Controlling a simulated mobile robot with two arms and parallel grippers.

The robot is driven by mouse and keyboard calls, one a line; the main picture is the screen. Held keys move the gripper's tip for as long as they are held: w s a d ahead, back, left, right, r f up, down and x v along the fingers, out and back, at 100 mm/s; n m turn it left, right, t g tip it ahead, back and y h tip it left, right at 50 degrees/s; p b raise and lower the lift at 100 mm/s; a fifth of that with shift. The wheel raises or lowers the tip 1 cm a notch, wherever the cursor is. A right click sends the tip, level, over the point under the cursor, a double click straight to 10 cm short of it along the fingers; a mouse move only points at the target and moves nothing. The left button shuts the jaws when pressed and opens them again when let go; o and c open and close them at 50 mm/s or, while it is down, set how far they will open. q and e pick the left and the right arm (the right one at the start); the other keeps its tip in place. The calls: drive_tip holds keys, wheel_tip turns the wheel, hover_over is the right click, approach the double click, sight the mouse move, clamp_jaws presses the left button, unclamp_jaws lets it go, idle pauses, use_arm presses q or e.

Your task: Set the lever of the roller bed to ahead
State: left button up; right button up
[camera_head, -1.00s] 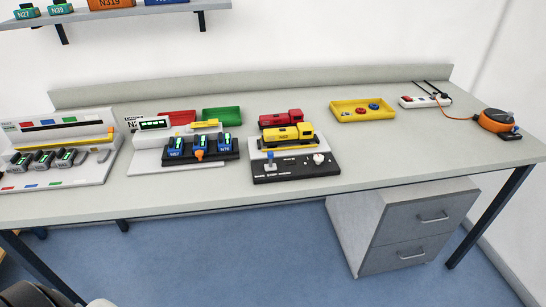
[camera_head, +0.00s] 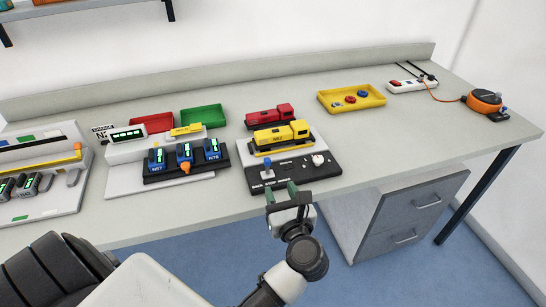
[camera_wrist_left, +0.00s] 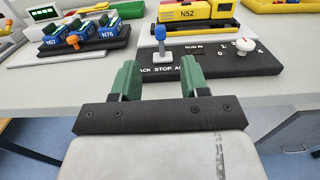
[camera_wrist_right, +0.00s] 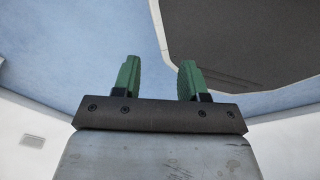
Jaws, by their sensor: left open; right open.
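The roller bed's black control panel (camera_head: 300,172) sits at the table's front edge. Its lever, with a blue knob (camera_head: 267,162), stands at the panel's left. The lever (camera_wrist_left: 161,42) also shows in the left wrist view, upright on a white base behind the letters "STOP". A white round knob (camera_wrist_left: 245,45) is at the panel's right. My left gripper (camera_head: 281,191) is open and empty, just in front of the panel; its green fingers (camera_wrist_left: 160,80) point at the panel below the lever, apart from it. My right gripper (camera_wrist_right: 158,75) is open and empty over the floor.
A yellow locomotive (camera_head: 280,136) and a red one (camera_head: 270,115) stand behind the panel. A rack with blue blocks (camera_head: 185,158) is to the left. A yellow tray (camera_head: 350,97) and an orange reel (camera_head: 485,101) are at the right. The table's right front is clear.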

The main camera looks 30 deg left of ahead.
sight(268, 163)
use_arm(q)
drive_tip(key=p+x, duration=0.2)
drive_tip(key=x, duration=0.7)
drive_tip(key=shift+w+a+r, duration=0.1)
drive_tip(key=shift+w, duration=0.05)
drive_tip(key=shift+w+a, duration=0.3)
drive_tip(key=shift+a, duration=0.15)
use_arm(e)
wheel_tip(268, 163, up, 2)
drive_tip(key=shift+d+r, duration=0.15)
drive_tip(key=shift+r, duration=0.1)
